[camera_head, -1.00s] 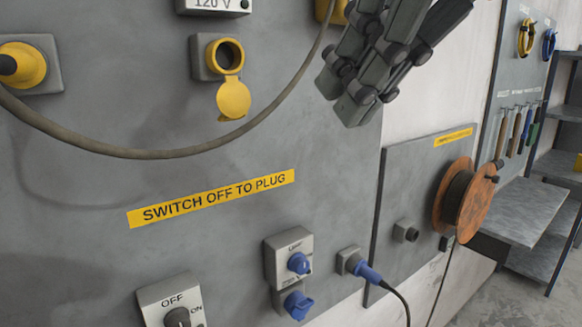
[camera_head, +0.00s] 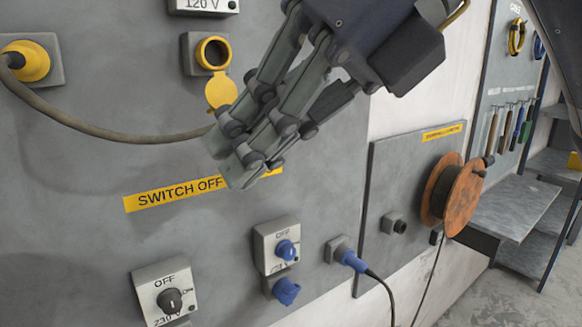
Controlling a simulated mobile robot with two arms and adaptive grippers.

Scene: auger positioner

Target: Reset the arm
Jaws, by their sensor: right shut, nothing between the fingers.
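My right gripper (camera_head: 245,178) comes in from the top right and points down and left. Its fingers are shut with nothing between them. It hangs in front of the grey wall panel (camera_head: 90,250) and covers the right part of the yellow "SWITCH OFF" label (camera_head: 165,196). It also hides part of the brown cable (camera_head: 90,128). My left gripper does not show.
A yellow plug sits in a socket (camera_head: 28,61) at the left. An open yellow-capped socket (camera_head: 212,53) is above the gripper. Below are a black-knob switch (camera_head: 169,300), a blue-knob switch (camera_head: 285,249) and a blue plug (camera_head: 352,260). An orange reel (camera_head: 452,194) hangs at the right.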

